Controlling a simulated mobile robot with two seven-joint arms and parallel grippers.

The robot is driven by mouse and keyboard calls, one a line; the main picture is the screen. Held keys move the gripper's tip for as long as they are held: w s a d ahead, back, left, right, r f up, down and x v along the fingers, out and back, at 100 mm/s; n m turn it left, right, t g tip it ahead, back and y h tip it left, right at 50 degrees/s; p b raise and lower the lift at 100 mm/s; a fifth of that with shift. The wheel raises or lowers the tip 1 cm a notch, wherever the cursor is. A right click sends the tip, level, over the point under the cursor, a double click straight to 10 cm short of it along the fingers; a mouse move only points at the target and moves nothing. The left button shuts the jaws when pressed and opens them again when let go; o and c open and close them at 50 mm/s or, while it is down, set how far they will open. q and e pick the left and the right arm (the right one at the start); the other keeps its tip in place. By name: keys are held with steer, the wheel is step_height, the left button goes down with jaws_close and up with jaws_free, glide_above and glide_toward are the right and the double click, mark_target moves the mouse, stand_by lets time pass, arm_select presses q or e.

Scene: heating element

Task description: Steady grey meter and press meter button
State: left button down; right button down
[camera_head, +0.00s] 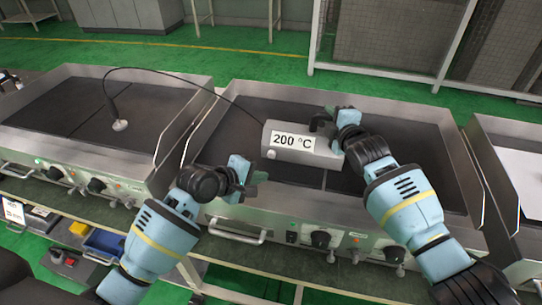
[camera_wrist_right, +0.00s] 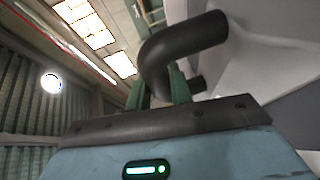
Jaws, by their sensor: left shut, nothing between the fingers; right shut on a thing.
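The grey meter (camera_head: 300,155) has a white display reading 200 °C and a round button (camera_head: 271,154) at its lower left. It is held above the middle heating plate. My right gripper (camera_head: 325,122) is shut on the meter's dark handle, which also shows as a curved black bar in the right wrist view (camera_wrist_right: 185,45). My left gripper (camera_head: 254,184) is shut and empty, below and left of the meter, apart from it. A black cable runs from the meter to a probe (camera_head: 119,124) standing on the left heating plate.
The left heating unit (camera_head: 60,115) and middle heating unit (camera_head: 400,150) have raised metal rims and front knobs. Another unit (camera_head: 520,165) stands at the right edge. Small bins (camera_head: 103,242) lie on a shelf below. Green floor and a mesh cage (camera_head: 385,45) are behind.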

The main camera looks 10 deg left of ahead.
stand_by(0.3)
steer(key=c, duration=1.2)
jaws_free()
steer(key=shift+o, duration=0.2)
steer(key=shift+s, duration=0.1)
steer(key=v, duration=1.2)
